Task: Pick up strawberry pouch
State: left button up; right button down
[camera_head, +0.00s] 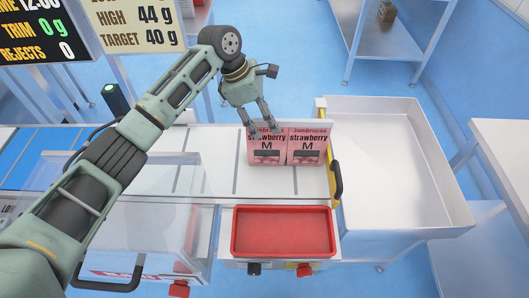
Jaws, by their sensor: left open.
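Two pink strawberry pouches stand upright side by side near the right end of the white conveyor, the left pouch (266,150) and the right pouch (306,148). Both carry the word "strawberry" and a large M. My left gripper (262,122) is open, with its fingers pointing down at the top of the left pouch. One finger overlaps the front of that pouch in the picture. I cannot tell whether the fingers touch it. My right gripper is not in view.
A red tray (283,252) sits in front of the conveyor (215,172). A large, empty white bin (395,205) stands to the right, past a yellow-edged end with a black handle (336,180). A clear cover (140,225) lies at the left. Weight screens hang at the upper left.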

aim_at(273, 136)
pick_arm(q)
jog(key=shift+d+f, duration=0.2)
jog(key=shift+f, duration=0.15)
jog(key=p+x, duration=0.1)
jog(key=x, duration=0.6)
jog(key=shift+w+a+f+p, duration=0.1)
jog(key=shift+w+a+p, duration=0.15)
jog(key=shift+p, duration=0.1)
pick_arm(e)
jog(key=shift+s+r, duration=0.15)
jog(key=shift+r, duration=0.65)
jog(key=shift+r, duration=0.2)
pick_arm(q)
jog(key=shift+f+p, duration=0.25)
jog(key=shift+p, duration=0.15)
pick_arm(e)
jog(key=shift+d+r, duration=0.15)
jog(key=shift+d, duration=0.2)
pick_arm(q)
jog(key=shift+c, duration=0.2)
